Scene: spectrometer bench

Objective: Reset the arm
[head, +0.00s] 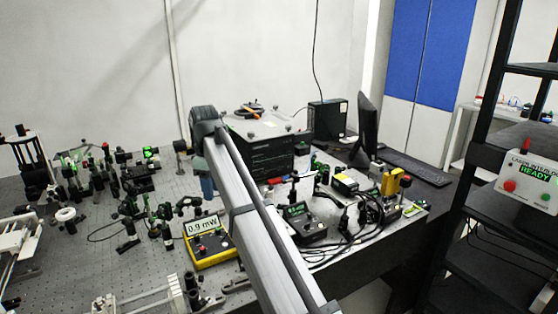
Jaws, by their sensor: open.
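My arm reaches from the lower right up to a dark joint near the middle of the head view. Its gripper cannot be made out; the fingers do not show. The optical bench (100,245) lies under and left of the arm. A yellow power meter (209,250) reading 0.9 mW stands on it, just left of the arm. I see nothing held.
Several optics mounts crowd the bench's left side, some lit green. A black box (262,158) stands behind the arm. A monitor (365,122), a keyboard (412,167) and looped cables lie to the right. A black rack (480,160) holds a white control box reading READY (532,180).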

